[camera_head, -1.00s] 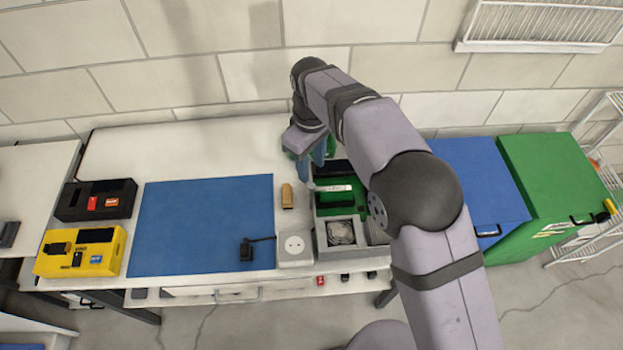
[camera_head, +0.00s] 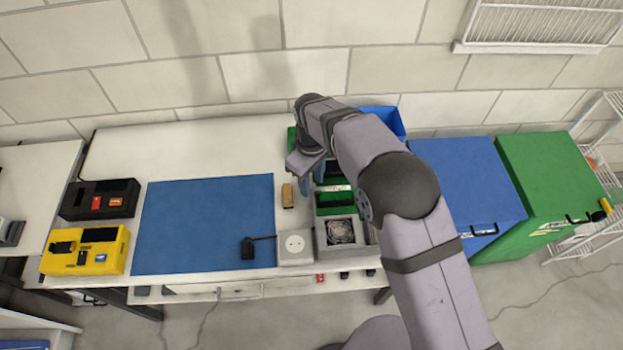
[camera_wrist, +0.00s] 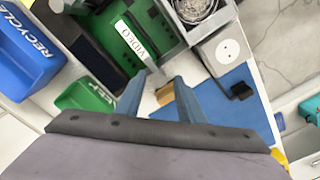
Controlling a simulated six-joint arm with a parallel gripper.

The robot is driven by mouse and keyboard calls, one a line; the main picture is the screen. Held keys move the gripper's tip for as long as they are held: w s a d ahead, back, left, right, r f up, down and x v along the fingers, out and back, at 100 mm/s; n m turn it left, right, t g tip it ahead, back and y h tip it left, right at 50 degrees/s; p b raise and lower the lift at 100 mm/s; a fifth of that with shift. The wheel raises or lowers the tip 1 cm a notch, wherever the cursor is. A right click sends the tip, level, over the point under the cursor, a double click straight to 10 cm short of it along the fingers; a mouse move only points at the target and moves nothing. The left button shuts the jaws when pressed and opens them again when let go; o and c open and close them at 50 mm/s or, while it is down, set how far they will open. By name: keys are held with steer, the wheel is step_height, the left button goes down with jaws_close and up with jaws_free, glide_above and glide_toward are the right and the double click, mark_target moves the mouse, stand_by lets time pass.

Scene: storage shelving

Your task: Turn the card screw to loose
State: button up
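The open grey case (camera_head: 322,240) stands on the bench, with a green card (camera_wrist: 105,45) inside it. The card's edge carries a white strip (camera_wrist: 130,43) lettered "VIDEO", which also shows in the head view (camera_head: 336,188). I cannot make out the card screw in either view; it may be too small or hidden. My gripper (camera_wrist: 160,77) is open and empty, its two blue fingers apart. It hangs above the bench by the case's left edge, close to the end of the strip. In the head view my arm covers part of the case.
A tan block (camera_head: 287,195) lies left of the case, with a white socket box (camera_head: 296,246) in front of it. Blue (camera_wrist: 25,50) and green (camera_wrist: 85,98) bins stand behind the case. The blue mat (camera_head: 205,220) is mostly clear, with a black plug (camera_head: 247,250).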

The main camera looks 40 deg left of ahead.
jaws_close()
steer(key=shift+n, duration=0.3)
steer(key=n, duration=0.6)
steer(key=shift+b, duration=0.4)
steer(key=n, duration=0.5)
steer(key=shift+n, duration=0.4)
steer(key=n, duration=0.5)
steer(key=shift+a+n, duration=0.1)
steer(key=shift+n, duration=0.2)
steer(key=shift+o, duration=0.9)
jaws_free()
